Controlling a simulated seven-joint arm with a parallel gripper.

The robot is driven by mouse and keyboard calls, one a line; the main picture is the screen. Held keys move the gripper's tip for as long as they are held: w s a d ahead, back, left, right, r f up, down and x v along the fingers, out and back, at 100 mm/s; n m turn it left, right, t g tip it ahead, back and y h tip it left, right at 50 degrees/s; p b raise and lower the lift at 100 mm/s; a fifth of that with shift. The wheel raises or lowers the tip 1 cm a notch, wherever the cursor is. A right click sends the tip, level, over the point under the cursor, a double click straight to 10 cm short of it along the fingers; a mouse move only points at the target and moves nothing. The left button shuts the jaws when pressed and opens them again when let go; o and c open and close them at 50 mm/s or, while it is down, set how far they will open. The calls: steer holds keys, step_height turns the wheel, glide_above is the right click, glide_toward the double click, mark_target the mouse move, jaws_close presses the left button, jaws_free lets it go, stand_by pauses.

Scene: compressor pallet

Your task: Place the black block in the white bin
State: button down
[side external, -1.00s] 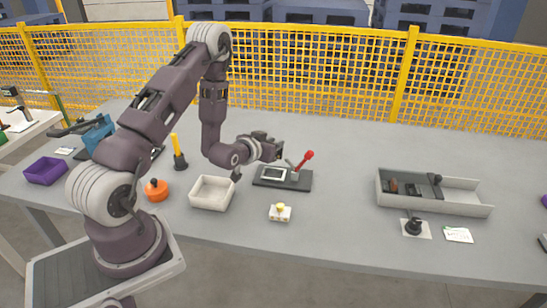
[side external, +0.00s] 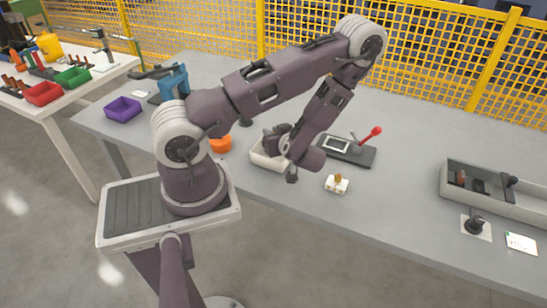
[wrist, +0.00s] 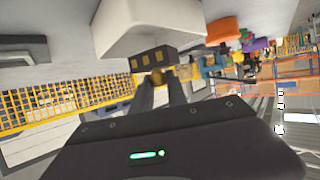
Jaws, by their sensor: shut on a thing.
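The white bin (side external: 262,160) stands on the grey table, partly hidden behind my wrist in the side view. In the wrist view the white bin (wrist: 150,35) fills the top middle. My gripper (side external: 274,140) is at the bin in the side view, its fingers hard to make out. In the wrist view my gripper (wrist: 163,88) is shut on the black block (wrist: 153,60), which has several yellow-brown squares on its face. The block overlaps the bin's edge in that view; I cannot tell whether it is above or inside the bin.
An orange object (side external: 221,144) stands just left of the bin. A dark plate with a red-knobbed lever (side external: 350,150) lies right of it. A small white block with a tan knob (side external: 337,184) sits near the front edge. A purple bin (side external: 122,109) is at far left.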

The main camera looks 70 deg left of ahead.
steer(key=shift+s+d+f, duration=0.1)
steer(key=shift+d+f, duration=0.2)
steer(key=shift+f, duration=1.85)
steer(key=c, duration=1.3)
jaws_free()
steer(key=shift+f, duration=0.1)
